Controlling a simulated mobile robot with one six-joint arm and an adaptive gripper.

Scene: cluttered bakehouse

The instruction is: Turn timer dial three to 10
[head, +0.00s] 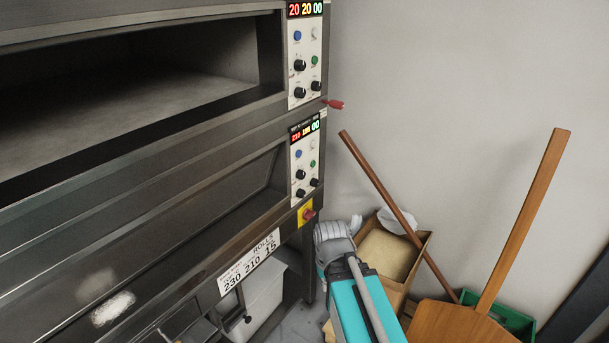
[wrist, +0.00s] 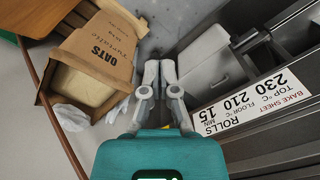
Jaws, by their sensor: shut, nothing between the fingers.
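In the head view, the upper control panel (head: 305,45) has several black dials, such as this one (head: 300,65), below a display reading 20 20 00. The lower control panel (head: 304,150) has a similar set of black dials, such as this one (head: 300,174), below a smaller display ending in 00. No readable mark shows which one is timer dial three. My gripper (wrist: 159,65) is shut and empty in the wrist view. In the head view it is low, below and right of the lower panel, apart from every dial. No dial shows in the wrist view.
A red handle (head: 334,104) juts from the oven edge. A red switch on a yellow plate (head: 305,211) sits below the lower panel. A rolls label (head: 248,262), an oats sack (wrist: 95,60), wooden poles and a green crate (head: 510,319) crowd below.

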